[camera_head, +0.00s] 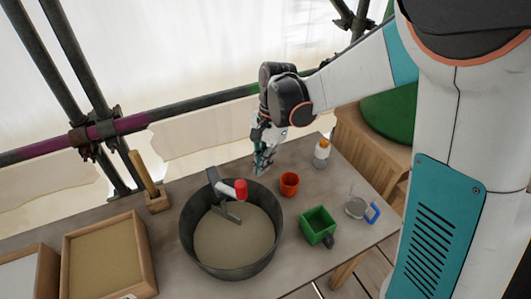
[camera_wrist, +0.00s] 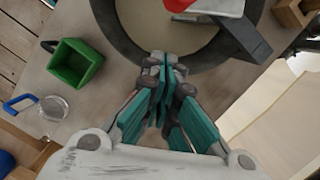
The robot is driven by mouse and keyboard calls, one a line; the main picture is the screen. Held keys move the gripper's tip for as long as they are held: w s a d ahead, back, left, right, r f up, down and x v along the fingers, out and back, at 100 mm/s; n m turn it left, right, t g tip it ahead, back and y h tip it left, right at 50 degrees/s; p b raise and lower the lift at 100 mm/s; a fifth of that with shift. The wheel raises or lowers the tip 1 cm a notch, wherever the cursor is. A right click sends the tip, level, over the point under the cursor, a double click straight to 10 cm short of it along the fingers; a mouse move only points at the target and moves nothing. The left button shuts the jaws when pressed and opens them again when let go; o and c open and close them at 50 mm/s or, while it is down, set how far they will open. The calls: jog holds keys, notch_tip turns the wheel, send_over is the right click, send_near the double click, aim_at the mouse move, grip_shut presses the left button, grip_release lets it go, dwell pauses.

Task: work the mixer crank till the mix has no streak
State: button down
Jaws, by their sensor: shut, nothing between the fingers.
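The mixer tub (camera_head: 187,232) is a round dark grey vessel on the table. The mix (camera_head: 235,245) in it looks an even tan, and I make out no streak at this size. The crank (camera_head: 213,177) rises over the tub with a red knob (camera_head: 240,188) on a pale arm; a grey paddle sits in the mix. In the wrist view the red knob (camera_wrist: 178,4) is cut by the top edge. My gripper (camera_head: 262,165) is shut and empty, behind and right of the knob, apart from it. In the wrist view its fingertips (camera_wrist: 165,62) overlap the tub's rim.
An orange cup (camera_head: 289,185), a green box scoop (camera_head: 318,227), a white bottle (camera_head: 321,155) and a clear jar with a blue handle (camera_head: 357,208) stand right of the tub. Wooden trays (camera_head: 108,260) and a wooden-handled tool in a block (camera_head: 155,200) are left. Scaffold poles run behind.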

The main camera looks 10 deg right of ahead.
jog(key=shift+s+a+r+b, duration=0.2)
jog(key=shift+s+a+b, duration=0.15)
jog(key=shift+s+a, duration=1)
jog(key=shift+s+a, duration=0.1)
jog(key=shift+s+m, duration=0.2)
jog(key=shift+m, duration=0.2)
